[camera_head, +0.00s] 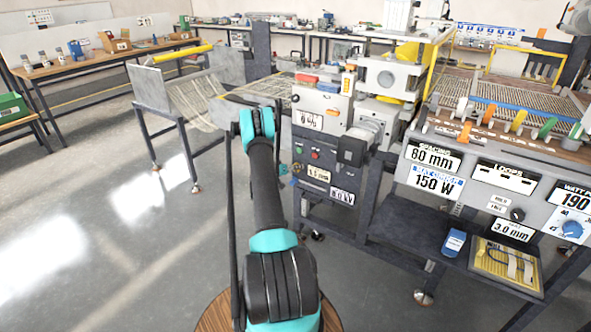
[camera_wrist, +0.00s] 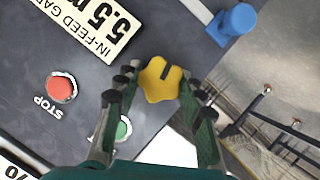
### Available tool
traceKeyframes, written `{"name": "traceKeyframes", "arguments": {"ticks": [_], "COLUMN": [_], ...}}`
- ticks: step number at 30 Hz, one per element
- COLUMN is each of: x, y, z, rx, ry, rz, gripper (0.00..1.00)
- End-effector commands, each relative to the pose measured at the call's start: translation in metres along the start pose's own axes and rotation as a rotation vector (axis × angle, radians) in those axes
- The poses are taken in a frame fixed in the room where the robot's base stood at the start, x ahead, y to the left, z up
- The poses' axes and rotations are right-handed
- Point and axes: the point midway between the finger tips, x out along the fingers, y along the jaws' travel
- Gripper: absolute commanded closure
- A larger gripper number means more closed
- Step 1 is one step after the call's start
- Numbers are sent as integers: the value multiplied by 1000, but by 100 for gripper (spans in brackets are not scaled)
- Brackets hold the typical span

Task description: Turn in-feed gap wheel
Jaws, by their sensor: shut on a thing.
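In the head view my arm reaches to the left edge of the panel. There my gripper (camera_head: 290,176) is small and its contact with the wheel is hard to make out.
A red STOP button (camera_wrist: 61,89) and a green button (camera_wrist: 123,129) are close to my gripper. A blue knob (camera_wrist: 237,20) stands near the panel's edge. The machine's panel (camera_head: 313,150) is ahead, with open floor (camera_head: 110,215) to the left.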

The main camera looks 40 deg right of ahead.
Motion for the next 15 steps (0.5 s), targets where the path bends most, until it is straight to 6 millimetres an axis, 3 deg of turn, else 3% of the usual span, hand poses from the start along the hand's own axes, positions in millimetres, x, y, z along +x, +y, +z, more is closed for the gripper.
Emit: {"name": "traceKeyframes", "arguments": {"ticks": [15], "x": [0], "y": [-3], "z": [2], "rx": [-440], "ry": [-1], "rz": [182], "gripper": [90]}}
